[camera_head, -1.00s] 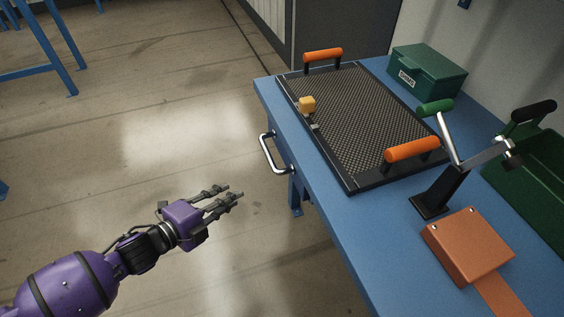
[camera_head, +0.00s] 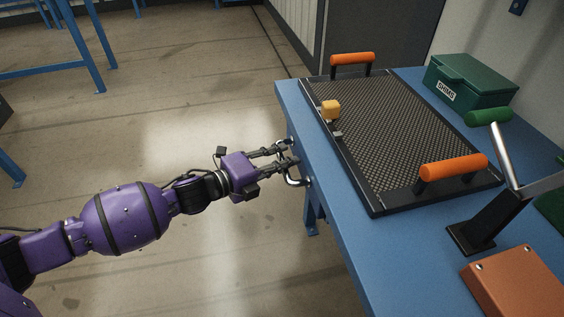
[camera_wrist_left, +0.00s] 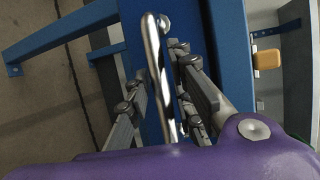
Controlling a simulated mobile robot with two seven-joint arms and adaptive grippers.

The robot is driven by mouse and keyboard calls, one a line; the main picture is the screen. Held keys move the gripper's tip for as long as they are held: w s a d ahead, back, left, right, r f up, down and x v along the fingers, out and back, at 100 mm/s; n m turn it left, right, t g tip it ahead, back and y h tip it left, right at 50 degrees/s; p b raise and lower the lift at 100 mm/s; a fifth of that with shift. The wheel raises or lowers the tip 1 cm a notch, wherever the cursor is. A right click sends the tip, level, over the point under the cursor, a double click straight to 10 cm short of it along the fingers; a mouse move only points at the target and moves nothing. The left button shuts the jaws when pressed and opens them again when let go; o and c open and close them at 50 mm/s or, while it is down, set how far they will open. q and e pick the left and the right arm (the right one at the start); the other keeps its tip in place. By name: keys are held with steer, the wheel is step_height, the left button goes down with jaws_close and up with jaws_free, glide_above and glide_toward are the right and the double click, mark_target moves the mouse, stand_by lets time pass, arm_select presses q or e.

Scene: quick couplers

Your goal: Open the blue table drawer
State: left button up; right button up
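The blue table (camera_head: 345,240) runs along the right, with the metal drawer handle (camera_head: 298,182) on its left side. In the left wrist view the shiny handle (camera_wrist_left: 158,75) stands out from the blue drawer front (camera_wrist_left: 138,55). No drawer gap shows, so the drawer looks shut. My left gripper (camera_head: 289,154) is at the handle and partly covers it. In the left wrist view its fingers (camera_wrist_left: 160,95) are apart, one on each side of the bar. The right finger is close to the bar; a wider gap shows on the left. My right gripper is not in view.
On the table lie a black mesh tray (camera_head: 400,120) with orange handles, a small yellow block (camera_head: 331,109), a green box (camera_head: 470,82), a green-handled lever (camera_head: 490,215) and an orange-brown block (camera_head: 515,285). The floor (camera_head: 200,270) left of the table is clear.

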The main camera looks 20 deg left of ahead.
arm_select(q)
steer(key=shift+c, duration=0.5)
jaws_close()
steer(key=s+a+p, duration=0.3)
steer(key=s+a, duration=0.5)
steer(key=a, duration=0.4)
steer(key=s+a+p, duration=0.3)
steer(key=s+a, duration=0.5)
steer(key=a, duration=0.3)
steer(key=shift+a, duration=0.4)
